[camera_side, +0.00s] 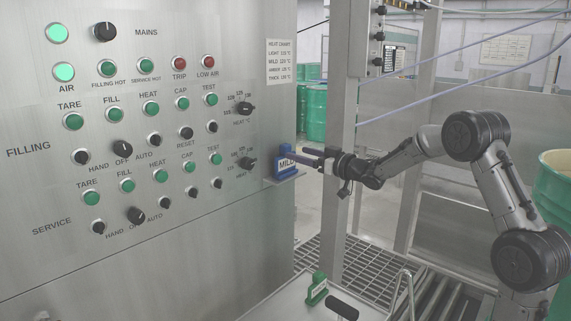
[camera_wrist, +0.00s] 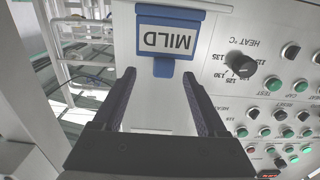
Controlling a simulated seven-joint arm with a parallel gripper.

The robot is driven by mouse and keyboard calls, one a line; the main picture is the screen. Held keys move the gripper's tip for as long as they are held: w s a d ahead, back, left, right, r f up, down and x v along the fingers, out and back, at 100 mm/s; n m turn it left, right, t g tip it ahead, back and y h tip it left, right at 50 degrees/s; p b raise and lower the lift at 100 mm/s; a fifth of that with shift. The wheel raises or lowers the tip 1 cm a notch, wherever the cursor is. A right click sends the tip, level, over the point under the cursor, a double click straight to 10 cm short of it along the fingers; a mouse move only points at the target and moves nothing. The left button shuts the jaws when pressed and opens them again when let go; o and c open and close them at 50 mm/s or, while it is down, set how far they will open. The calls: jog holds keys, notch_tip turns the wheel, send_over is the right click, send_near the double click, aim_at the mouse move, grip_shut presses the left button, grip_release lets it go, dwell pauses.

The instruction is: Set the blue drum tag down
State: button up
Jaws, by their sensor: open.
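The blue drum tag (camera_side: 286,164) stands on a small ledge at the right edge of the control panel in the side view. Its white label reads MILD. It also shows in the wrist view (camera_wrist: 168,62), upside down, just beyond my fingertips. My gripper (camera_side: 310,160) reaches in from the right with its fingers pointing at the tag. In the wrist view my gripper (camera_wrist: 163,85) has its two dark blue fingers spread apart. Nothing is between them but a pale surface behind.
The steel control panel (camera_side: 150,250) carries several buttons and knobs, with a heat knob (camera_side: 247,163) close to the tag. A steel post (camera_side: 342,80) rises behind my gripper. A green drum (camera_side: 553,210) stands at right.

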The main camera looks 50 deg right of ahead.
aim_at(285, 160)
jog(key=w, duration=0.5)
jog(key=shift+a, duration=0.3)
grip_shut()
